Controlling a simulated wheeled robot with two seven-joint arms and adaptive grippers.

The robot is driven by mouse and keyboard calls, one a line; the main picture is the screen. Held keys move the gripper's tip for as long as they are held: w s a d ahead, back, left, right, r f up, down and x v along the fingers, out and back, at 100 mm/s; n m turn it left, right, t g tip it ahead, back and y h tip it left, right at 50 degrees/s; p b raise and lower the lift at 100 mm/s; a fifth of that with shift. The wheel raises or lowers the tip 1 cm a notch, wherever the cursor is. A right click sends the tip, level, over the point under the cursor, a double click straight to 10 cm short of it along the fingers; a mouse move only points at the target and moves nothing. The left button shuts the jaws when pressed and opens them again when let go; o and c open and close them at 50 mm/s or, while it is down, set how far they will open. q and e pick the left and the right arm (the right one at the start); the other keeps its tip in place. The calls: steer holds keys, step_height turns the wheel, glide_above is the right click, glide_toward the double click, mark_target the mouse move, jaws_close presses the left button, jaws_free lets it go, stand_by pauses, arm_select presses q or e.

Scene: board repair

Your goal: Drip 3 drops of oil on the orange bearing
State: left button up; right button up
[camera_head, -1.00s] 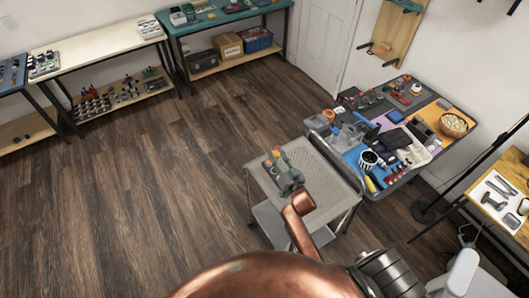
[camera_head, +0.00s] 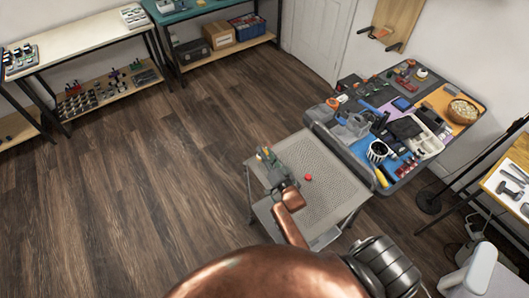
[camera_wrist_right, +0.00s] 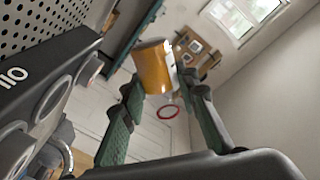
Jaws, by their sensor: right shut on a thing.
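My right gripper (camera_head: 267,158) is over the left part of the perforated cart top (camera_head: 330,200). In the right wrist view its green-padded fingers (camera_wrist_right: 160,100) are shut on an amber cylinder with a pale label (camera_wrist_right: 155,66), which looks like the oil bottle and is tilted. A thin red ring (camera_wrist_right: 167,111) shows below the cylinder; I cannot tell what it belongs to. A small red piece (camera_head: 308,177) lies on the cart top, right of the gripper. A small orange part (camera_head: 333,103) is on the bench's left end; I cannot tell whether it is the orange bearing. My left gripper is out of view.
A wooden table with tools (camera_head: 497,180) is at the far right. The floor left of the cart is clear.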

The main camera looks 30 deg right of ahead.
steer(key=shift+a+r+m, duration=0.35)
steer(key=shift+r+m, duration=0.05)
steer(key=shift+m, duration=0.5)
steer(key=shift+a+f+m+b, duration=0.25)
steer(key=shift+f+m+b, duration=0.8)
steer(key=shift+f, duration=0.2)
steer(key=shift+a+f+m+b, duration=0.25)
steer(key=shift+f+m+b, duration=0.4)
steer(key=shift+m, duration=0.4)
steer(key=shift+w+a+r+m+p, duration=0.1)
steer(key=shift+r+m+p, duration=0.6)
steer(key=shift+p, duration=0.2)
steer(key=shift+r+m+p, duration=0.35)
steer(key=shift+m+p, duration=0.35)
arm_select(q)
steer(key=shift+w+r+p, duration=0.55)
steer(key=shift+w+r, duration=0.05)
arm_select(e)
steer(key=shift+a+r+m, duration=0.1)
steer(key=shift+a+m, duration=0.05)
steer(key=shift+m, duration=0.55)
arm_select(q)
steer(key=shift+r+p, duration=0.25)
steer(key=shift+p, duration=0.05)
